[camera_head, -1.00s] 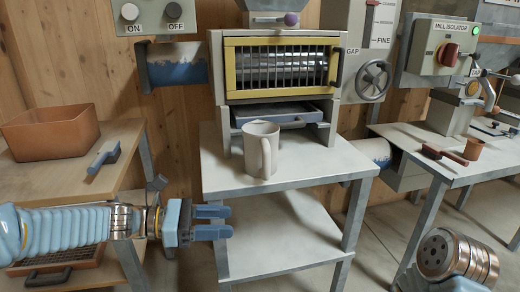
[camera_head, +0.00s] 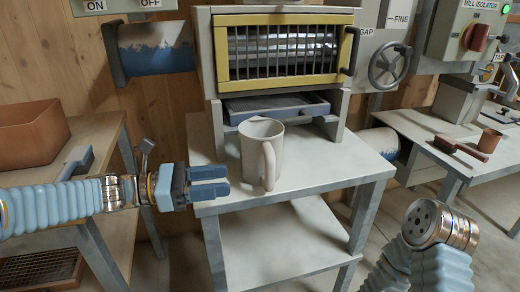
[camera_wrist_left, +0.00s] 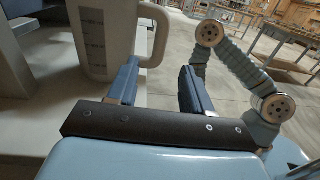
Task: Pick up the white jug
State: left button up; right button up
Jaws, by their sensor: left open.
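The white jug (camera_head: 259,152) stands upright on the light table (camera_head: 335,165) in front of the mill, its handle facing right and toward me. In the left wrist view the jug (camera_wrist_left: 103,35) shows at the upper left with dark level marks, its handle beyond the fingers. My left gripper (camera_head: 222,182) is open and empty, left of and nearer than the jug, about at table height. In the left wrist view its fingers (camera_wrist_left: 158,85) stand apart with nothing between them. My right arm shows at the lower right; its gripper is out of view.
The mill's yellow-framed grille (camera_head: 282,50) and a blue drawer tray (camera_head: 276,106) are behind the jug. A brown bin (camera_head: 30,135) and a blue-handled tool (camera_head: 77,163) are on the left bench. A brush (camera_head: 460,152) and a brown cup (camera_head: 489,140) lie on the right table.

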aim_at(270, 175)
pick_arm(q)
jog(key=x, duration=1.1)
jog(key=shift+w+d, duration=0.1)
jog(key=shift+d, duration=0.05)
grip_shut()
